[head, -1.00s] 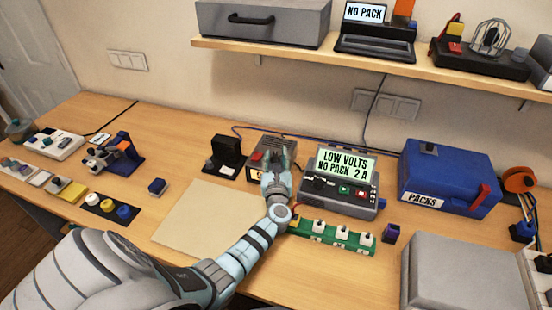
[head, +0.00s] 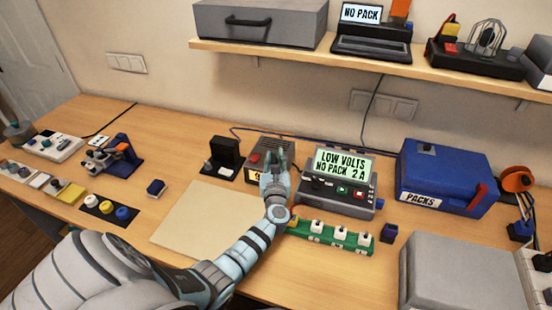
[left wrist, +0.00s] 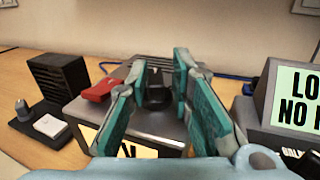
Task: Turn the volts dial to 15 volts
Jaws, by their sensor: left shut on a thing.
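The grey supply box (head: 285,148) with a red switch (head: 254,158) stands at the middle back of the bench. It also shows in the left wrist view (left wrist: 152,124). Its dark dial (left wrist: 157,97) sits between my left fingers in the left wrist view. My left gripper (left wrist: 160,78) is shut on this dial; in the head view the gripper (head: 275,165) covers it. The lit readout on the box's front (head: 257,176) is mostly hidden by my gripper, so its value cannot be read. My right gripper is not in view.
Just right of the box, a charger (head: 340,190) displays "LOW VOLTS NO PACK 2 A". A green strip (head: 328,237) lies in front of it. A black stand (head: 224,154) is left of the box. A bare tan mat (head: 200,222) lies front left.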

